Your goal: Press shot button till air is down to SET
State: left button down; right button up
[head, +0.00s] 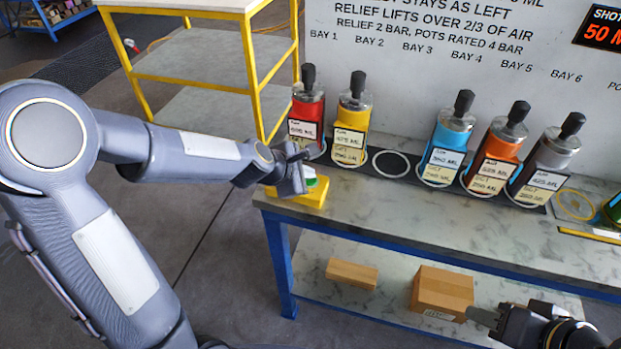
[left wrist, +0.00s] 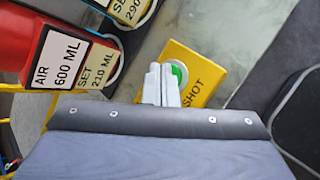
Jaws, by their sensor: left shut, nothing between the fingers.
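A yellow box (head: 312,194) marked SHOT sits at the left front corner of the bench; in the left wrist view the box (left wrist: 205,60) carries a round green button (left wrist: 181,73). In the head view the button (head: 310,181) is partly hidden by my left gripper (head: 298,178). This gripper is shut and empty, its fingertips (left wrist: 162,84) over or right beside the button; I cannot tell whether they touch. The red vessel (head: 308,108) in bay 1 shows AIR 600 ML and SET 210 ML in the left wrist view. My right gripper (head: 484,318) is at the lower right, its opening unclear.
Yellow (head: 353,115), light blue (head: 450,133), orange (head: 500,145) and grey (head: 550,150) vessels stand along the bench (head: 400,205). An empty ring (head: 391,164) marks bay 3. A display (head: 604,28) reads SHOT 50 M, cut off. Cardboard boxes (head: 441,292) lie on the lower shelf.

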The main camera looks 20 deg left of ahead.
dwell(0.5)
pick_arm(q)
jog(key=shift+r+p, duration=0.8)
notch_tip(320, 180, up, 5)
jog(key=p, duration=0.5)
dwell(0.5)
